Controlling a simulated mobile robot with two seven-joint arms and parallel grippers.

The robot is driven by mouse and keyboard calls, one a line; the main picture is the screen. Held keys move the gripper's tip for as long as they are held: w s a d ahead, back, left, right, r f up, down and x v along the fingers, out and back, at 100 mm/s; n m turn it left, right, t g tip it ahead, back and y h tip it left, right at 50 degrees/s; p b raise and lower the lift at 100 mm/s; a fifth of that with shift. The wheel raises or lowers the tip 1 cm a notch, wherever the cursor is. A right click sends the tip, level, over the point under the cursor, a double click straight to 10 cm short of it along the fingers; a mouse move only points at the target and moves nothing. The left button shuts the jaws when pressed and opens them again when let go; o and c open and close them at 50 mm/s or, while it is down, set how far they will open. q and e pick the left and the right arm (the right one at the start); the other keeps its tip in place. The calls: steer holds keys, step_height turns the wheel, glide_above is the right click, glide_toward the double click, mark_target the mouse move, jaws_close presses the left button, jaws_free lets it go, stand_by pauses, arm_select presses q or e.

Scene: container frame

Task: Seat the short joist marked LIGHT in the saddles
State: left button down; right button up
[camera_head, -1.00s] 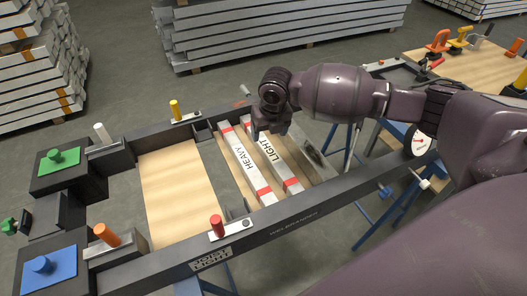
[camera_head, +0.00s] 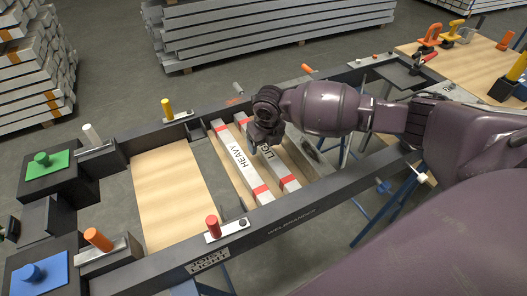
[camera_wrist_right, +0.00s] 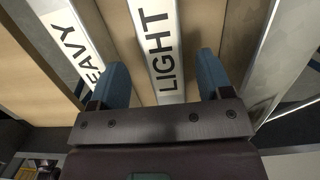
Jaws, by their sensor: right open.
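The LIGHT joist (camera_head: 283,173) is a pale bar with red bands. It lies on a wooden board beside the HEAVY joist (camera_head: 232,158), to its right. My right gripper (camera_head: 262,150) hangs over the LIGHT joist and hides part of its label. In the right wrist view, the open gripper's blue fingers (camera_wrist_right: 162,82) stand on either side of the LIGHT joist (camera_wrist_right: 157,45), with the HEAVY joist (camera_wrist_right: 78,45) just left. Whether the fingers reach down to its sides is unclear. Which fittings are the saddles I cannot tell. My left gripper is not in view.
A dark frame (camera_head: 285,228) surrounds the joists. A red peg (camera_head: 212,225) and a yellow peg (camera_head: 167,108) stand on its rails. A bare wooden panel (camera_head: 175,200) lies left of the joists. A grey bar (camera_head: 308,152) lies close on the right.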

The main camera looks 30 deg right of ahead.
mark_target(264, 147)
steer(key=f, duration=0.4)
steer(key=shift+w+d+b, duration=0.15)
steer(key=shift+w+b, duration=0.15)
steer(key=shift+w, duration=0.05)
steer(key=shift+r, duration=0.15)
jaws_close()
